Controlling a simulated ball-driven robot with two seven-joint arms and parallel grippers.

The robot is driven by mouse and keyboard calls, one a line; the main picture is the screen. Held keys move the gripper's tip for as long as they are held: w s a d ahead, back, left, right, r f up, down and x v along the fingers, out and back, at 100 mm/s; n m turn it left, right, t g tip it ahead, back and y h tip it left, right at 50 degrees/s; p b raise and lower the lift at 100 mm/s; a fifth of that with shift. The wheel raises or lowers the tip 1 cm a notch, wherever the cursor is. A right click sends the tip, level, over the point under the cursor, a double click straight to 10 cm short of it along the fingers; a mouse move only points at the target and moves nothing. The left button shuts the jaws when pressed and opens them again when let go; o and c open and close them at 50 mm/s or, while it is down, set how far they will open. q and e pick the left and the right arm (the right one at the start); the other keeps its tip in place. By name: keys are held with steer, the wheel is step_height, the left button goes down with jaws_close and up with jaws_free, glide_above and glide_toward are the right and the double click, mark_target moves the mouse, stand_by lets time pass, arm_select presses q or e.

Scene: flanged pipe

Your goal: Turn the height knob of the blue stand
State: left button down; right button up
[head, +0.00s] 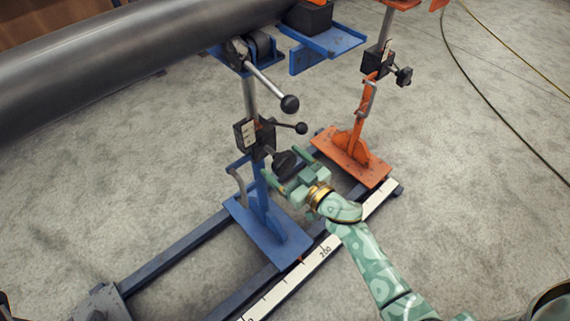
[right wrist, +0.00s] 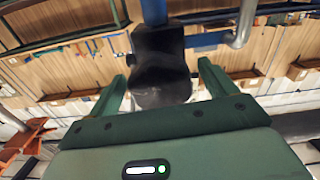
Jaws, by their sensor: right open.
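The blue stand (head: 270,232) stands on the rail frame with its post upright. A black height knob (head: 284,160) sticks out from its post, below the black clamp block with a scale. My right gripper (head: 284,169) is at the knob, with its green fingers apart. In the right wrist view the dark knob (right wrist: 161,82) lies between the two open fingers, with visible gaps at both sides. The knob's far side is hidden there. My left gripper is not in view.
Two ball-ended levers, an upper one (head: 290,104) and a lower one (head: 300,128), jut out above my right gripper. An orange stand (head: 350,160) is close by to the right. A large grey pipe (head: 120,50) crosses above. A white scale strip (head: 325,252) runs along the rail.

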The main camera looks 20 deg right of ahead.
steer(key=c, duration=1)
steer(key=shift+n, duration=0.3)
